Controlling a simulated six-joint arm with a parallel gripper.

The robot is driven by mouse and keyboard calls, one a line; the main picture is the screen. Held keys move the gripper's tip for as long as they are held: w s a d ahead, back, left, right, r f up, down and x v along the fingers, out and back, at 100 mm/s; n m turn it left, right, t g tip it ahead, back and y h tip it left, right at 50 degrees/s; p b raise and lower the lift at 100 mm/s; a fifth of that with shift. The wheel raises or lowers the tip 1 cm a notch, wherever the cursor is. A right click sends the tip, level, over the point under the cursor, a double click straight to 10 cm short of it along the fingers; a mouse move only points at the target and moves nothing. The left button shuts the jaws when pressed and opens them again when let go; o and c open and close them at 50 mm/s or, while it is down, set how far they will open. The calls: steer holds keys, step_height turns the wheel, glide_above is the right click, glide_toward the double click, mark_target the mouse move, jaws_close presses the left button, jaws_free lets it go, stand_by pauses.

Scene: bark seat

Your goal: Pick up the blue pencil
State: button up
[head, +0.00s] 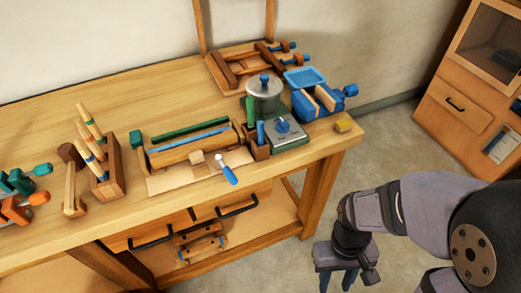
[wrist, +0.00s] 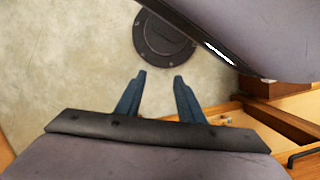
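Two thin blue things in the head view could be the blue pencil. A short blue stick (head: 260,133) stands upright in a small wooden holder (head: 260,151) near the bench's right end. A long blue rod (head: 190,139) lies along a wooden block, in front of a green rod. I cannot tell for certain which is the pencil. My gripper (head: 336,284) points down over the floor, off the bench's right front end, well away from both. The wrist view shows its blue fingers (wrist: 160,76) apart with nothing between them.
A green-handled tool (head: 250,111) stands beside the blue stick. A metal pot (head: 264,88), a grey box with a blue knob (head: 284,132) and a blue clamp (head: 320,101) crowd around. A blue-handled tool (head: 228,173) lies in front. Bare bench top (head: 325,138) shows at the right.

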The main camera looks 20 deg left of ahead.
steer(key=w+a+f+n+t+b, duration=0.1)
steer(key=w+a+f+n+b, duration=0.15)
steer(key=f, duration=0.45)
steer(key=n+t+y, duration=0.2)
steer(key=t+y, duration=1.2)
glide_toward(262, 133)
steer(key=x, duration=0.4)
steer(key=shift+m+b+x, duration=0.25)
steer(key=shift+b+x, duration=0.25)
steer(key=shift+x, duration=0.3)
steer(key=shift+w+a+r, duration=0.2)
steer(key=shift+w+a, duration=0.05)
steer(key=shift+a, duration=0.15)
steer(key=shift+p+x, duration=0.85)
steer(key=shift+x, duration=1.3)
steer(key=shift+f, duration=0.1)
